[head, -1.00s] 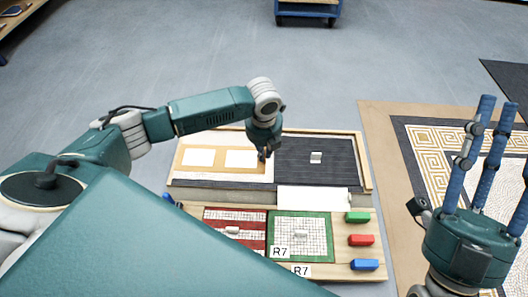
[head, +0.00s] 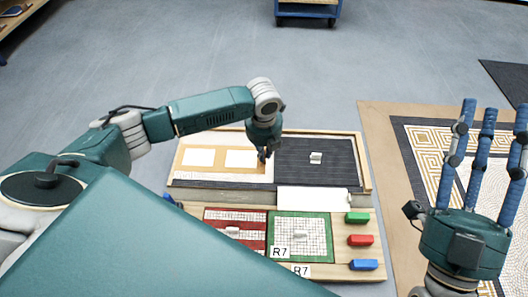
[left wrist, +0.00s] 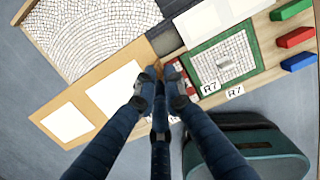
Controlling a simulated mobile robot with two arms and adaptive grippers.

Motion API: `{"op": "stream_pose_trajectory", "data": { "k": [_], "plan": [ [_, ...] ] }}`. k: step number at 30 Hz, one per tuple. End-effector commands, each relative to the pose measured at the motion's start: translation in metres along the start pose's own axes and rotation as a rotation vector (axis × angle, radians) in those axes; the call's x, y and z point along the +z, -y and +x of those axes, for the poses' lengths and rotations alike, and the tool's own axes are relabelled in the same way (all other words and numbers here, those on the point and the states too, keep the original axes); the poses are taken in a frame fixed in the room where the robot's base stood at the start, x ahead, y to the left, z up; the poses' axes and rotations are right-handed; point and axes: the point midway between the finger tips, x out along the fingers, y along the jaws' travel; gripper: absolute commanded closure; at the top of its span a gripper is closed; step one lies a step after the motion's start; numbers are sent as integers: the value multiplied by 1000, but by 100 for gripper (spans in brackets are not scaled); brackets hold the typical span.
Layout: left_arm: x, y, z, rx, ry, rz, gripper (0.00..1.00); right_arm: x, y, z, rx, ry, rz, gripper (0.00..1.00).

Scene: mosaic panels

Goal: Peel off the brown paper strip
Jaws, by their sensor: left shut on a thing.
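The brown paper strip (head: 220,157) carries two white rectangles and lies on the left part of the tray's panel. In the left wrist view the strip (left wrist: 130,52) runs from the left edge of the tray to my fingers. My left gripper (head: 264,157) is at the strip's right end. Its fingertips (left wrist: 155,85) are closed together on that end; the held edge is hidden behind them. The strip looks flat along the rest of its length. My right gripper (head: 492,108) is open and empty, its fingers spread upward over the right side.
A dark panel (head: 315,175) lies right of the strip. White paper (head: 313,198) lies in front. Red (head: 218,215) and green-framed (head: 330,225) mosaics are nearer. Green (head: 357,217), red (head: 361,240) and blue (head: 364,265) blocks stand at right. A blue cart (head: 307,15) is behind.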

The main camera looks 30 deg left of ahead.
Motion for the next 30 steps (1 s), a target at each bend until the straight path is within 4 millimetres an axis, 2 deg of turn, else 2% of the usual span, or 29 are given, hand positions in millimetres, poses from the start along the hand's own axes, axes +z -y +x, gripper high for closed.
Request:
{"op": "stream_pose_trajectory", "data": {
  "k": [30],
  "plan": [
    [0,0,-5,0,0,0,100,31,-3,-1,6,140,-6,60]
  ]
}}
